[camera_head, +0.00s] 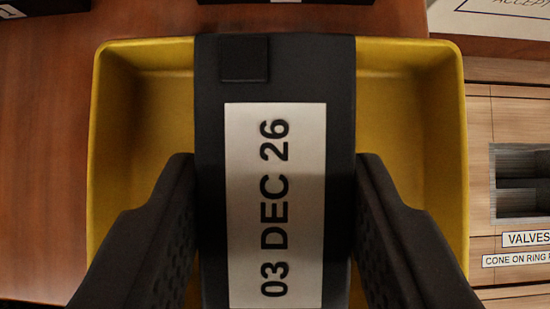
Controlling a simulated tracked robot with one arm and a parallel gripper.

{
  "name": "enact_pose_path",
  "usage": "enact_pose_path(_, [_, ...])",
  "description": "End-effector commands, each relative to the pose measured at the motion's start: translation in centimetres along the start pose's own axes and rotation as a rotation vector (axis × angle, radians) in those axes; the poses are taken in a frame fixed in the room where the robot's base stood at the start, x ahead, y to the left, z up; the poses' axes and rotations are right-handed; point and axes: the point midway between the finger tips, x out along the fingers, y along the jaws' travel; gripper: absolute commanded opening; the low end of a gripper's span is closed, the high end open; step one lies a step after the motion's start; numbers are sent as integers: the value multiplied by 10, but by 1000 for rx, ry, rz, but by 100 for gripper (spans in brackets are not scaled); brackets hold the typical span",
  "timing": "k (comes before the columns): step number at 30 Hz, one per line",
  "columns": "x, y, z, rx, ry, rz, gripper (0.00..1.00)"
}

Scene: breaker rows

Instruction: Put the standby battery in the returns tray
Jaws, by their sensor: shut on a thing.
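A black battery (340,100) with a white label reading "03 DEC 26" is in the middle of the head camera view. My gripper (275,165) is shut on it, one dark finger against each long side. The battery is over a yellow tray (450,60), whose walls show to its left, right and top. The battery hides the middle of the tray. I cannot tell whether the battery touches the tray floor. No wording that names the tray or the battery shows.
Brown wooden surface (45,150) lies left of the tray. A light wood panel at right has a grey slotted opening (522,180) and a "VALVES" label (526,239). A white sign (490,18) is at top right. Black objects (45,6) show at the top edge.

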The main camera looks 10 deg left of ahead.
Motion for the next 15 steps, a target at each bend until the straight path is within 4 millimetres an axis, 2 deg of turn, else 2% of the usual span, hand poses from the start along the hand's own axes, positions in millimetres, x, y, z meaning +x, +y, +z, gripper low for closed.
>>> enact_pose_path(8, [4,1,-10,-4,-134,8,0])
enact_pose_path(15, [17,1,1,1,-135,6,0])
